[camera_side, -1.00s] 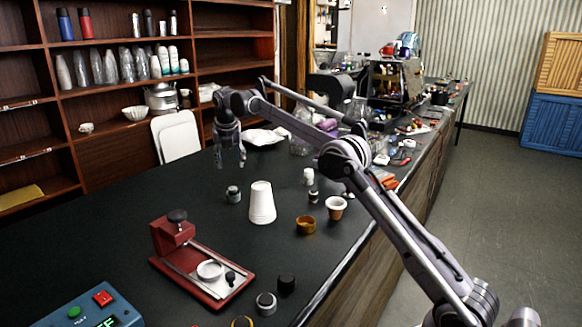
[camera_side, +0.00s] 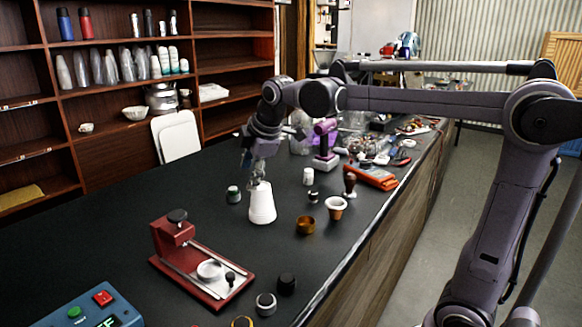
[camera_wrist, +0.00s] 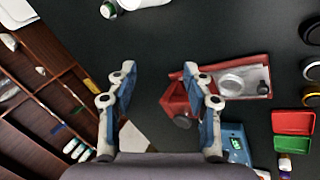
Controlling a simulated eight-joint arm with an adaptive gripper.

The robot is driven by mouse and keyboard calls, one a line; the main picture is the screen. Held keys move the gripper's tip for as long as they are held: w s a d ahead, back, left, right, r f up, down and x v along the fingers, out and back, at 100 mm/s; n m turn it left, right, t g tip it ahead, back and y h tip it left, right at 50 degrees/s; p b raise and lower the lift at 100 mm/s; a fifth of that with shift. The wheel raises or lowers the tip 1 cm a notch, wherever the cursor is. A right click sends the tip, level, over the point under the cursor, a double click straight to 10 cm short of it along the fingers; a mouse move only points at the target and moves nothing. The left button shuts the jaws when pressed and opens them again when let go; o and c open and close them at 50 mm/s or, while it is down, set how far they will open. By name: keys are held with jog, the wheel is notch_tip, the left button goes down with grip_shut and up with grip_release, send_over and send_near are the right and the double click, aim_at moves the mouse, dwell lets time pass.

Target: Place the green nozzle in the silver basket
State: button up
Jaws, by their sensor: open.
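A small dark piece with a green part (camera_side: 233,194), possibly the green nozzle, stands on the black counter left of a stack of white cups (camera_side: 262,203). It also shows at the top of the wrist view (camera_wrist: 110,8). A round silver-rimmed piece with a dark centre (camera_side: 266,304), possibly the silver basket, sits at the near edge. It seems to be the silver ring (camera_wrist: 312,68) in the wrist view. My gripper (camera_side: 251,180) is open and empty, pointing down by the cups' top. Its two fingers are apart in the wrist view (camera_wrist: 160,82).
A red press (camera_side: 205,265) and a teal device (camera_side: 85,312) stand at the near left. A black round piece (camera_side: 287,284), an amber ring (camera_side: 305,225) and an orange-and-white cup (camera_side: 336,207) stand near the right edge.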

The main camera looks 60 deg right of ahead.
jog(key=s+a+f+m, duration=0.2)
jog(key=s+f+m, duration=0.1)
jog(key=s, duration=0.3)
jog(key=s+a+f+m+t+y, duration=0.1)
jog(key=s+a+f+m, duration=0.1)
jog(key=s+f+m, duration=0.2)
jog(key=s+a+f+m, duration=0.1)
jog(key=s+f+m, duration=0.3)
jog(key=s, duration=0.4)
jog(key=shift+s+a+f+t+y, duration=0.25)
jog(key=shift+a+f+t+y, duration=0.05)
jog(key=shift+a+f, duration=0.15)
